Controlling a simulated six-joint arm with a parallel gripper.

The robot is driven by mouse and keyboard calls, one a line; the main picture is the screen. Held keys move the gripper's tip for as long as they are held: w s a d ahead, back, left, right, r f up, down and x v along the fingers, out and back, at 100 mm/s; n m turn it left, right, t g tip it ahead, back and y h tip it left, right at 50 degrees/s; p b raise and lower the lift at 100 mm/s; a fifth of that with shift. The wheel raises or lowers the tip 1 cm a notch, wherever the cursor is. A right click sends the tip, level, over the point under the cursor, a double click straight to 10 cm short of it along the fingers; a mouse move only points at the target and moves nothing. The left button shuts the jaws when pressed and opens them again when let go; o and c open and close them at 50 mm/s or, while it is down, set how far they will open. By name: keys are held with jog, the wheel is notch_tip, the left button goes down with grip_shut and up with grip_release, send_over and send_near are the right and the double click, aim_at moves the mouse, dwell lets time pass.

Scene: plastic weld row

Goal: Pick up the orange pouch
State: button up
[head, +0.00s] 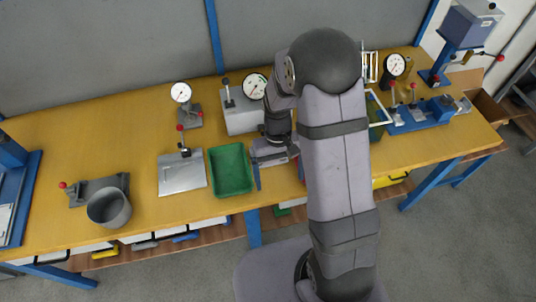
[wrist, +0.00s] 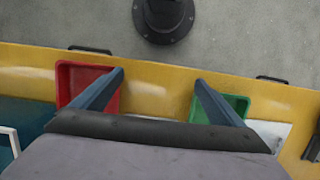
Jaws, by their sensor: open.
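I see no orange pouch in either view; my arm hides part of the table in the head view. My gripper (head: 279,172) is over the front part of the yellow table (head: 140,140), just right of the green tray (head: 231,172). In the wrist view my gripper (wrist: 159,77) is open, its two blue fingers wide apart with nothing between them but table top below. One finger overlaps a red tray (wrist: 69,85) and the other overlaps the green tray (wrist: 240,104).
The green tray looks empty. Left of it are a metal plate fixture (head: 182,174) and a grey cup (head: 109,208). A dial gauge block (head: 241,115) stands behind. Blue clamp fixtures (head: 425,115) are at the right. Table between fixture and cup is clear.

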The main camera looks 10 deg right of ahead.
jog(key=shift+t, duration=0.6)
jog(key=w, duration=0.8)
jog(key=shift+w, duration=0.1)
jog(key=shift+t, duration=0.8)
jog(key=w+r, duration=0.1)
jog(key=w, duration=0.1)
jog(key=w+r, duration=0.1)
jog(key=w, duration=0.1)
jog(key=w+r, duration=0.1)
jog(key=w, duration=0.1)
jog(key=shift+w+r, duration=0.3)
jog(key=shift+r, duration=0.15)
jog(key=shift+s, duration=0.1)
jog(key=shift+f+p, duration=0.5)
jog(key=shift+f, duration=0.6)
jog(key=shift+s+f+p, duration=0.15)
jog(key=shift+f+p, duration=0.35)
jog(key=shift+p, duration=0.05)
jog(key=shift+f+p, duration=0.85)
jog(key=shift+f, duration=1.25)
jog(key=c, duration=1.2)
